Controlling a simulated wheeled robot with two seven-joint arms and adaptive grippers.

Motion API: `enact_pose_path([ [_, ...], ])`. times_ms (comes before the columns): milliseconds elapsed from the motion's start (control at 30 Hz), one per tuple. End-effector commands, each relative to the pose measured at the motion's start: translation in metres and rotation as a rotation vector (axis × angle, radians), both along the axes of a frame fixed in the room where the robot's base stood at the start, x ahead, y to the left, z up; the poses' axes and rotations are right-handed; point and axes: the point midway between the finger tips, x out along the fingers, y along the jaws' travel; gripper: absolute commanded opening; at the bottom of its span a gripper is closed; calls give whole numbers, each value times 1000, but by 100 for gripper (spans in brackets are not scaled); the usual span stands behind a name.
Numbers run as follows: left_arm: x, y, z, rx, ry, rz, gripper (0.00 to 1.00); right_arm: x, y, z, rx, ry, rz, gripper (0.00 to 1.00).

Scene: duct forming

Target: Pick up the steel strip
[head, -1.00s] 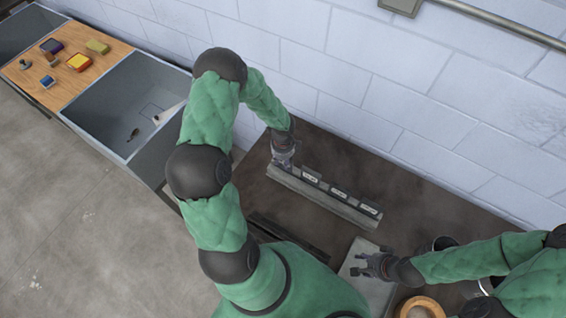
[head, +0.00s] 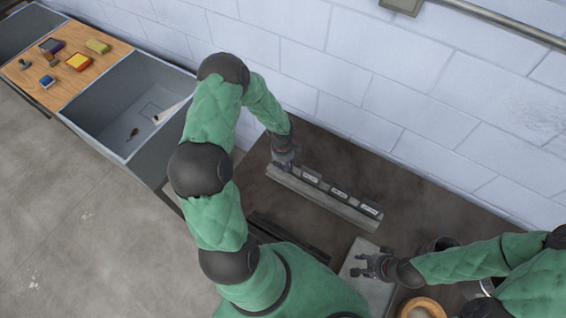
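A long grey metal piece (head: 322,201) lies along the front of a low rack with several dark, white-labelled blocks (head: 339,191) on the dark table. I cannot tell whether this piece is the steel strip or part of the rack. My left gripper (head: 284,166) points down at the rack's left end, close to or touching it. Its fingers are small and partly hidden, so I cannot see whether they hold anything. My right gripper (head: 356,266) is open and empty, its fingers spread above a light grey plate (head: 357,250) at the table's front.
A dark slotted bar (head: 290,236) lies near the table's front edge. A round wooden-rimmed bowl (head: 421,304) and a dark cup (head: 444,243) are near my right arm. A grey bin (head: 150,75) and a wooden board with small coloured items (head: 93,72) stand left. A block wall closes the back.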

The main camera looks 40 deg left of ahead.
Motion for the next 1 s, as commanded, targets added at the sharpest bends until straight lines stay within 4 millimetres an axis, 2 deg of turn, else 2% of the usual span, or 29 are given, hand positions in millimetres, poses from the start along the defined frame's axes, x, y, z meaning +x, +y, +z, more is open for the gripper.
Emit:
enact_pose_path([
  [333,0,0,-1,0,0,0,30,0,0,-1,0,0,0,40],
  [433,0,0,-1,0,0,0,2,0,0,-1,0,0,0,40],
  [467,0,0,-1,0,0,0,0,0,0,-1,0,0,0,40],
  [1000,1,0,0,0,-2,0,0,0,0,0,0,0,0,40],
])
